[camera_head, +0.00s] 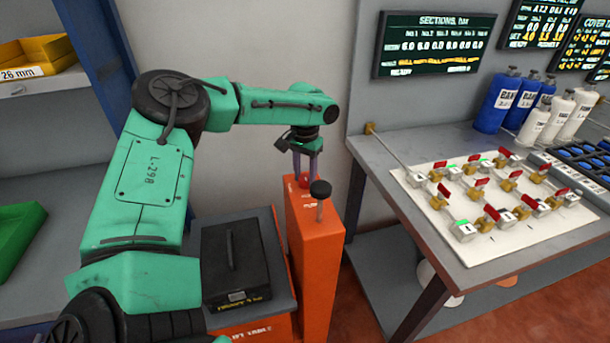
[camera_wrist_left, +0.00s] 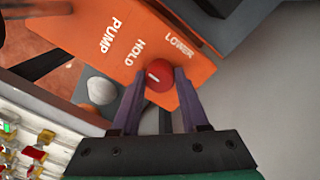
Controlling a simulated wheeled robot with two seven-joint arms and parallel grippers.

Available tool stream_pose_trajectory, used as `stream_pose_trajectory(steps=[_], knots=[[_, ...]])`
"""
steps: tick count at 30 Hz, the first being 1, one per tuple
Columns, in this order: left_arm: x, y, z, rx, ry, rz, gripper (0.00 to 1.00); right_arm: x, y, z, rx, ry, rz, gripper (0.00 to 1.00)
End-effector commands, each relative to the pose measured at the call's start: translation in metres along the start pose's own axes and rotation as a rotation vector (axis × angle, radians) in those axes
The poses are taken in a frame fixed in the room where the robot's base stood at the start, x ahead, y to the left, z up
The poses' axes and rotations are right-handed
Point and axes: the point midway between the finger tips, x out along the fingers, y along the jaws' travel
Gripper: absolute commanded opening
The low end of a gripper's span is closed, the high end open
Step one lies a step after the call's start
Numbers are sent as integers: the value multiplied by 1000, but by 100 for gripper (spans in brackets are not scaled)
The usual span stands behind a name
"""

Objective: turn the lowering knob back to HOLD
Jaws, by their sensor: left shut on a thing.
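The red lowering knob (camera_wrist_left: 158,77) sits on top of an orange pedestal (camera_head: 315,255); it also shows in the head view (camera_head: 304,181). A white mark on the knob is visible in the left wrist view. The words PUMP, HOLD and LOWER are printed on the orange top plate (camera_wrist_left: 187,62) around the knob. My left gripper (camera_wrist_left: 154,78) is shut on the knob, one purple finger on each side; in the head view it reaches down to the pedestal top (camera_head: 306,177). Which word the mark points to I cannot tell for sure. My right gripper is in neither view.
A black-topped lever (camera_head: 320,190) stands close beside the knob. A black case (camera_head: 235,262) lies on a grey lift table to the left. A bench (camera_head: 400,180) with a white valve board (camera_head: 445,205) and bottles stands at the right, screens (camera_head: 435,45) above.

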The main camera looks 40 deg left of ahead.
Motion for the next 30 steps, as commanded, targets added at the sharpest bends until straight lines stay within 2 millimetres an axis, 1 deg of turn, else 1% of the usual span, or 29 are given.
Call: stream_pose_trajectory(steps=[1, 7, 20, 21, 22, 23, 30], knots=[[-3, -1, -2, -16, 9, -2, 0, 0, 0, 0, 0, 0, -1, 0], [-3, -1, -2, -61, 10, -2, 0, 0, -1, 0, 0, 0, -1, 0], [-4, -1, -3, -70, 11, -2, 0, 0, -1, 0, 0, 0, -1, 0], [-4, -1, -3, -70, 11, -2, 56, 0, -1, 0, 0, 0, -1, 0], [-4, -1, -3, -70, 11, -2, 67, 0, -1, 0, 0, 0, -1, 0], [-3, -1, -2, -70, 10, -2, 74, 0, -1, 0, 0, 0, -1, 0], [-2, 0, -1, -69, 5, -1, 74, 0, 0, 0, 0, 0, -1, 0]])
